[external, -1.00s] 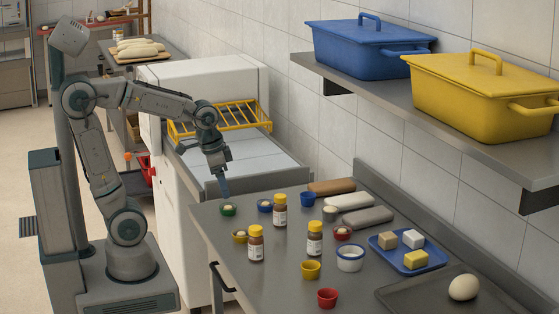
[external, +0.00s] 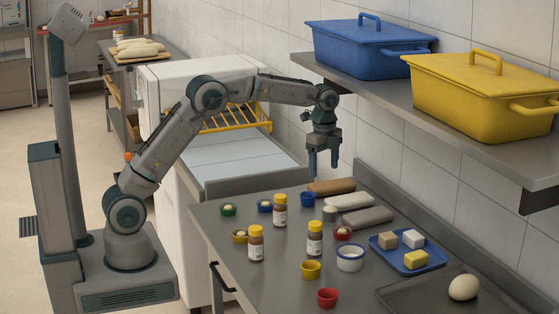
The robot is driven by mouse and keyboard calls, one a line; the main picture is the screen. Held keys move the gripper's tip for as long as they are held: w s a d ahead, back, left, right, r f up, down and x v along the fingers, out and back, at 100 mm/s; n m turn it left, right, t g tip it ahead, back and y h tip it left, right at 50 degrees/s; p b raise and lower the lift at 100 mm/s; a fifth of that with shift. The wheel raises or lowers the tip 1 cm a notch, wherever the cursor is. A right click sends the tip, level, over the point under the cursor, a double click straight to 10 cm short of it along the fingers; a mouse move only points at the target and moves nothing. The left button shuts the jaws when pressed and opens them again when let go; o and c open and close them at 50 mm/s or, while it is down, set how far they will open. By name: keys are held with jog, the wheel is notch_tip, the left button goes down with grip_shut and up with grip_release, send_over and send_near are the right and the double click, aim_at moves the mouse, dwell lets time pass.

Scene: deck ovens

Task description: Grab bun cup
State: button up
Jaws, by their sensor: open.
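Several small cups holding pale, bun-like pieces stand on the grey counter: a green cup (external: 228,211), a blue cup (external: 265,207), a yellow cup (external: 240,238) and a red cup (external: 343,234). I cannot tell which one is the bun cup. A small grey cup (external: 330,215) with a pale top stands near the loaves. My gripper (external: 323,172) points down, open and empty, above the back of the counter near the brown loaf (external: 331,188). It is apart from all the cups.
Jars with yellow lids (external: 256,245) stand among the cups. An empty-looking yellow cup (external: 311,271), a red cup (external: 327,299) and a white bowl (external: 350,260) are nearer. A blue tray (external: 434,262) holds blocks. A shelf (external: 420,105) with lidded bins overhangs at right.

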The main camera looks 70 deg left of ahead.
aim_at(331, 208)
jog(key=shift+m, duration=0.8)
jog(key=w+f, duration=0.1)
jog(key=f, duration=0.2)
jog(key=w+f, duration=0.1)
jog(key=f, duration=0.3)
jog(key=w+f+p, duration=0.1)
jog(key=f, duration=0.2)
jog(key=shift+a+f, duration=0.15)
jog(key=shift+f, duration=0.15)
jog(key=shift+a+f+p, duration=0.1)
jog(key=shift+f+p, duration=0.85)
jog(key=shift+f, duration=1.8)
jog(key=shift+c, duration=0.3)
jog(key=c, duration=1)
